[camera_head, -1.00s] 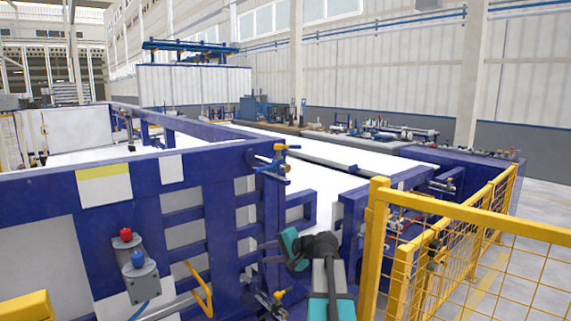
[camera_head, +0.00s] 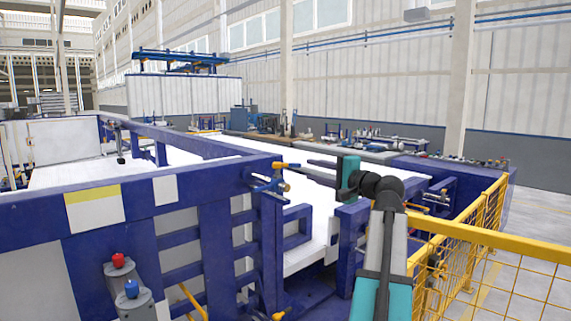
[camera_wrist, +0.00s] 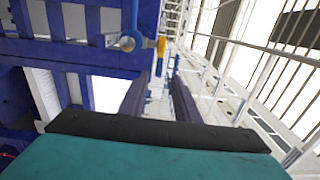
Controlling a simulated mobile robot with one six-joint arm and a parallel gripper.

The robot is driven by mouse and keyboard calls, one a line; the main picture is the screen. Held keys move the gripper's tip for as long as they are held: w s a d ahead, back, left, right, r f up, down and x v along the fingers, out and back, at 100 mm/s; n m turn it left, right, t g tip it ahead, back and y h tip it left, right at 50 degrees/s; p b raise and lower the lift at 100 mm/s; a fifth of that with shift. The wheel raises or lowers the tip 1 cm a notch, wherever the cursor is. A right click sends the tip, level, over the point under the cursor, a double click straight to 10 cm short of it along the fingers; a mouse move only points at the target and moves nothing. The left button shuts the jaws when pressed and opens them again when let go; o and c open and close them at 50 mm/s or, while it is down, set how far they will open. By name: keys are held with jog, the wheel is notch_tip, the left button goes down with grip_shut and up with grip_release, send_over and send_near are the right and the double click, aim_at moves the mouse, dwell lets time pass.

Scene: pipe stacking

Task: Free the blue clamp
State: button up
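The clamp (camera_head: 268,185) with a blue handle and yellow-orange ends sits at the top corner of the blue frame in the head view. In the wrist view, a clamp (camera_wrist: 128,42) with a blue bar, a round silver part and a yellow piece shows beyond the fingers, slightly left of centre. My gripper (camera_head: 322,163) is to the right of the corner clamp in the head view, pointing left. In the wrist view my gripper (camera_wrist: 160,97) has its two dark fingers apart with nothing between them. It is clear of the clamp.
A yellow mesh fence (camera_head: 500,250) stands on the right. Another clamp (camera_head: 437,197) is at the right. White surfaces lie behind.

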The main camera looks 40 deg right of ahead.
aim_at(287, 166)
jog(key=shift+w, duration=0.15)
jog(key=w+d+p, duration=0.1)
jog(key=w+p, duration=0.2)
jog(key=w, duration=1)
jog(key=shift+w, duration=0.3)
grip_shut()
